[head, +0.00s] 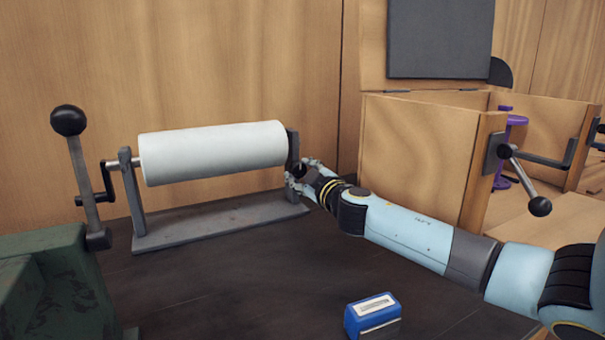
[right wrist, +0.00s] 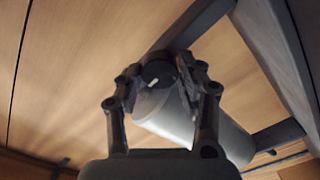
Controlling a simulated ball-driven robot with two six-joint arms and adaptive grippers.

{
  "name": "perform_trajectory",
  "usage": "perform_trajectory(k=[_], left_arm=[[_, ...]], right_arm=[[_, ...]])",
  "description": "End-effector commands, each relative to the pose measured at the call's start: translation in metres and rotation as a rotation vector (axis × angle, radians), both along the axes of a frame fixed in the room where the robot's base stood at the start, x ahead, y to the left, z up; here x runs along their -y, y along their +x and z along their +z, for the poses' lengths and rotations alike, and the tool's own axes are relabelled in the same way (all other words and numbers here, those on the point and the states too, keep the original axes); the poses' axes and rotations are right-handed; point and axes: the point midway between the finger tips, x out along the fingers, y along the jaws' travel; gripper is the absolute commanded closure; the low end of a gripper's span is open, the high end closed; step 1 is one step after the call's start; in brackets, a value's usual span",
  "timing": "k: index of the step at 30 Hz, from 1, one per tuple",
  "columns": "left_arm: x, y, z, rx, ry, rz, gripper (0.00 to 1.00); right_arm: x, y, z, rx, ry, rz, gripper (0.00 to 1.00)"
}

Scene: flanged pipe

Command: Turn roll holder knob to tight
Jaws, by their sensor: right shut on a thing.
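The roll holder has a grey base (head: 215,225), two uprights and a white roll (head: 215,150) between them. A crank handle (head: 97,192) is on its left end. My right gripper (head: 303,176) is at the outer side of the right upright (head: 292,150). In the right wrist view, its two fingers (right wrist: 160,80) are shut on the round dark knob (right wrist: 158,70), which carries a short white mark. The white roll also shows behind the fingers (right wrist: 225,138). In the head view the gripper mostly hides the knob. My left gripper is not in view.
A blue box-shaped object with a pale label (head: 373,316) lies on the dark tabletop (head: 250,285) in front. A green machine (head: 50,285) with a ball-topped lever (head: 85,170) is at the left. An open wooden box (head: 420,150) stands at the right behind my arm.

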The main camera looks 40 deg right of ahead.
Motion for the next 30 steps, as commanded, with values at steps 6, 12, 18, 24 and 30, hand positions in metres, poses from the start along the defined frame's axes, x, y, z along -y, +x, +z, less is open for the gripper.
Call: perform_trajectory(k=[6, 12, 18, 24, 30], left_arm=[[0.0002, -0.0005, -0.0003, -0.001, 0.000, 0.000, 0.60], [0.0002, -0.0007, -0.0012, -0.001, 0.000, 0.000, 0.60], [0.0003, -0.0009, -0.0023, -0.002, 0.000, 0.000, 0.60], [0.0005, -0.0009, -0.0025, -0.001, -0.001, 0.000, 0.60], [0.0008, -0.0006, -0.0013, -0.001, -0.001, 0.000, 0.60]], right_arm=[[-0.0003, -0.0003, -0.0008, -0.005, -0.013, 0.001, 0.95], [-0.0002, -0.0004, -0.0012, -0.028, -0.083, 0.000, 0.95], [-0.0002, -0.0005, -0.0015, -0.073, -0.222, 0.001, 0.95], [-0.0002, -0.0006, -0.0015, -0.129, -0.401, 0.001, 0.95], [-0.0004, -0.0005, -0.0013, -0.187, -0.581, 0.001, 0.95]])
